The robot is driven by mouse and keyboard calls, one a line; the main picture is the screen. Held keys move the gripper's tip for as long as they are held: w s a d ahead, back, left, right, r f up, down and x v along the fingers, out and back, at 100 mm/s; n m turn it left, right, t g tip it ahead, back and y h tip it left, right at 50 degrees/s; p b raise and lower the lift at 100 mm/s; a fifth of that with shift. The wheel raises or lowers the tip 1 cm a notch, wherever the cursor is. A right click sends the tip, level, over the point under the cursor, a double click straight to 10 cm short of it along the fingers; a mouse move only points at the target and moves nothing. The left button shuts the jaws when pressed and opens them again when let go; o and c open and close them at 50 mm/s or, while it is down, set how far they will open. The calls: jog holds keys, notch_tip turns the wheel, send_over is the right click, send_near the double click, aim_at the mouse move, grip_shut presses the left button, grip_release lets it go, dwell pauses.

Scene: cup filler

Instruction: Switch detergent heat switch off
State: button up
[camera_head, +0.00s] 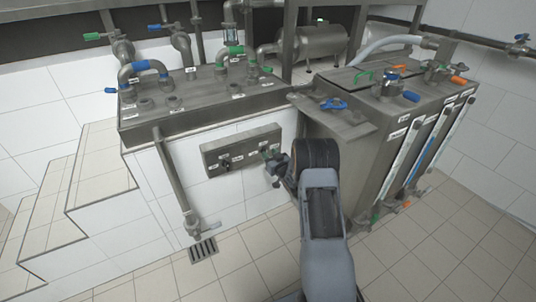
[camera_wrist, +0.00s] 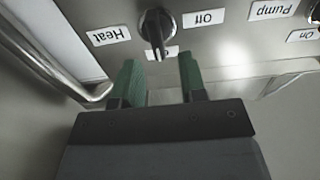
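A metal switch panel (camera_head: 240,152) is mounted on the white tiled side of the sink unit. In the wrist view, where the lettering is upside down, the heat switch (camera_wrist: 156,30) is a dark rotary knob between the "Heat" label (camera_wrist: 109,36) and an "Off" label (camera_wrist: 204,18). Its handle points down in the picture, towards a small, partly hidden label. My gripper (camera_wrist: 160,74) has green fingers, which are apart with nothing between them. The knob lies just beyond the fingertips, roughly in line with the gap. In the head view my gripper (camera_head: 271,156) is at the panel's right end.
A "Pump" label (camera_wrist: 271,9) and part of another knob show at the right of the wrist view. A large metal tank (camera_head: 365,150) with valves stands close right of my arm. A drain pipe (camera_head: 172,178) runs down left of the panel. The tiled floor in front is clear.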

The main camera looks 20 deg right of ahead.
jog(key=shift+w+a, duration=0.15)
jog(key=shift+w, duration=1.05)
jog(key=shift+c, duration=0.4)
grip_shut()
